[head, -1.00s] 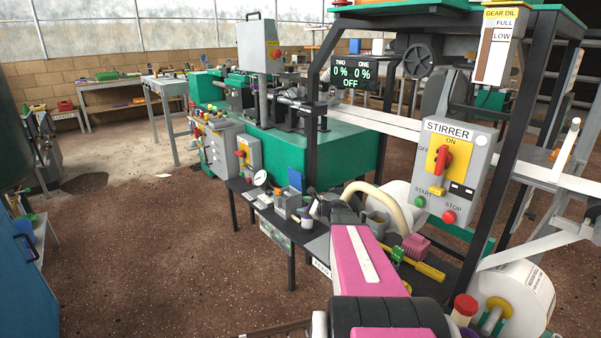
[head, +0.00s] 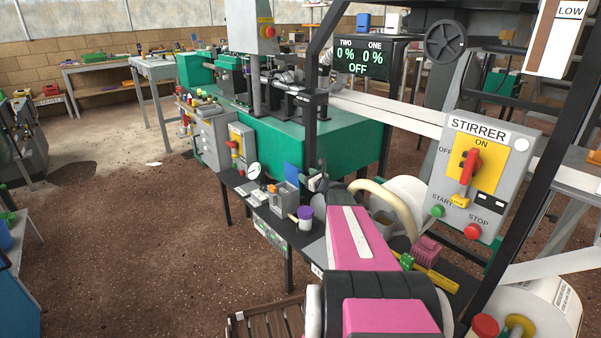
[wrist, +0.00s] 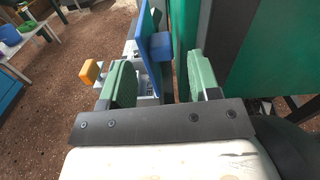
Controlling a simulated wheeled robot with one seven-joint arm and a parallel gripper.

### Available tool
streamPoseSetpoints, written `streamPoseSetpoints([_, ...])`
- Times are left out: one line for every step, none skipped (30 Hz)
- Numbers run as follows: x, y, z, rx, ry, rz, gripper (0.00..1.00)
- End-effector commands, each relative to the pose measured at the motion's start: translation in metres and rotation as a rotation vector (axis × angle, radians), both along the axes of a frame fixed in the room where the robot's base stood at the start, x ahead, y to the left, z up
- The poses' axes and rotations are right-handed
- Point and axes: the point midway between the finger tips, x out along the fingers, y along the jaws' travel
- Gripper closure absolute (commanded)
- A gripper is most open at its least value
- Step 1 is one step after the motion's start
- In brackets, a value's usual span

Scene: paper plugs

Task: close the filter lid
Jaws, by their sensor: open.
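A flat blue panel, seemingly the filter lid (head: 293,174), stands upright at the back of a small grey box (head: 284,199) on the dark bench. In the wrist view the blue lid (wrist: 155,43) is edge-on, raised, ahead of and roughly between my fingers, with a blue block (wrist: 181,65) to its right. My gripper (wrist: 162,84) has two green pads spread wide with nothing clamped between them. Whether a pad touches the lid cannot be told. In the head view my pink and black arm reaches toward the box; its fingertips are small and partly hidden.
A purple-topped cup (head: 305,216) stands right of the box, a round gauge (head: 254,170) to its left. The STIRRER panel (head: 475,180) and black frame stand at right. A green machine (head: 345,135) stands behind the bench. Open floor lies left. An orange block (wrist: 91,72) shows in the wrist view.

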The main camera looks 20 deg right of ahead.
Motion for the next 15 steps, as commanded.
streamPoseSetpoints([0.011, 0.003, -0.001, -0.001, -0.001, 0.002, 0.44])
streamPoseSetpoints([0.016, 0.005, -0.001, -0.001, -0.001, 0.002, 0.44])
streamPoseSetpoints([0.021, 0.008, -0.001, -0.001, -0.001, 0.003, 0.44])
streamPoseSetpoints([0.025, 0.009, 0.0, -0.001, -0.001, 0.002, 0.44])
streamPoseSetpoints([0.029, 0.011, 0.0, -0.001, -0.001, 0.002, 0.44])
streamPoseSetpoints([0.033, 0.012, 0.0, -0.001, -0.001, 0.001, 0.44])
streamPoseSetpoints([0.035, 0.013, 0.0, -0.001, -0.001, 0.001, 0.44])
streamPoseSetpoints([0.038, 0.014, 0.0, -0.001, -0.001, 0.0, 0.44])
streamPoseSetpoints([0.04, 0.016, 0.0, -0.001, -0.001, 0.001, 0.44])
streamPoseSetpoints([0.042, 0.016, 0.0, -0.001, -0.001, 0.001, 0.44])
streamPoseSetpoints([0.043, 0.017, 0.0, -0.001, -0.001, 0.001, 0.44])
streamPoseSetpoints([0.044, 0.018, 0.0, -0.001, -0.001, 0.001, 0.44])
streamPoseSetpoints([0.045, 0.018, 0.0, -0.001, -0.001, 0.001, 0.44])
streamPoseSetpoints([0.045, 0.019, 0.001, -0.001, -0.001, 0.001, 0.44])
streamPoseSetpoints([0.045, 0.019, 0.001, -0.001, -0.001, 0.001, 0.44])
